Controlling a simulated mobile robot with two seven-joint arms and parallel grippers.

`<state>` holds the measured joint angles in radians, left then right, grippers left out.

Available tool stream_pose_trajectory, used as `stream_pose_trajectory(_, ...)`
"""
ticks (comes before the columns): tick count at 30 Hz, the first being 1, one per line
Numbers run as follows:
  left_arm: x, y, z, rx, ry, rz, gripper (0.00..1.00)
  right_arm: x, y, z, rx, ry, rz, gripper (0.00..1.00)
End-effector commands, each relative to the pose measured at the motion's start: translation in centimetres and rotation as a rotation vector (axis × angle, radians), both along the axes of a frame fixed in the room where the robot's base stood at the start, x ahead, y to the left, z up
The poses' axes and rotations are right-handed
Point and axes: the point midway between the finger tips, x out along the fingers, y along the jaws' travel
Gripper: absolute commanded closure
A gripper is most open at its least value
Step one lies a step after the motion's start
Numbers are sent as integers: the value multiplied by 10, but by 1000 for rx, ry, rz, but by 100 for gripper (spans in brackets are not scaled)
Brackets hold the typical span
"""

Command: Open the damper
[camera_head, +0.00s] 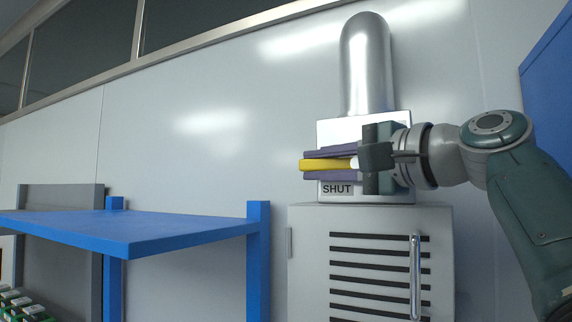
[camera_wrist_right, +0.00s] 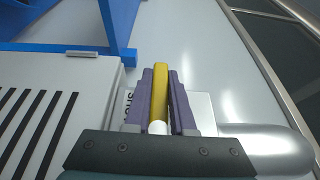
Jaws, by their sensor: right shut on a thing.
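The damper's yellow lever (camera_head: 322,165) lies about level in front of a white plate (camera_head: 334,130) on the box below a shiny metal pipe (camera_head: 366,65). A label reading SHUT (camera_head: 337,189) is just under the lever. My right gripper (camera_head: 310,164) is shut on the yellow lever, one purple finger above it and one below. In the right wrist view the lever (camera_wrist_right: 161,90) runs between the two purple fingers (camera_wrist_right: 161,78). The plate's right part and the lever's pivot are largely hidden by my gripper. My left gripper is not in view.
A grey vented cabinet (camera_head: 304,225) with an upright metal handle (camera_head: 415,275) stands below the damper. A blue shelf (camera_head: 150,235) is to the left, with green-and-white items (camera_head: 22,305) low down. A blue panel (camera_head: 548,75) is at the right edge.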

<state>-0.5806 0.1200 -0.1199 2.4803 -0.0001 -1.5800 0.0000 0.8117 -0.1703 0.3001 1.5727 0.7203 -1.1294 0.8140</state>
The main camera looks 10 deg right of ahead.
Motion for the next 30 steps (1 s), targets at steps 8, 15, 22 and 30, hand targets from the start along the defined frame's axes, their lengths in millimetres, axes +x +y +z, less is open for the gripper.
stream_pose_trajectory(8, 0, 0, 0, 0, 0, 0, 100, 0, 0, 0, -1, 1, 0, 100)
stream_pose_trajectory(15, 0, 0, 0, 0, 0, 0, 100, 0, 0, 0, -1, 1, 0, 100)
stream_pose_trajectory(22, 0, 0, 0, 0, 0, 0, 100, 0, 0, -1, 0, 1, 0, 100)
stream_pose_trajectory(30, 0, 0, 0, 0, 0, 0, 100, 0, 0, -1, 0, 1, -1, 100)
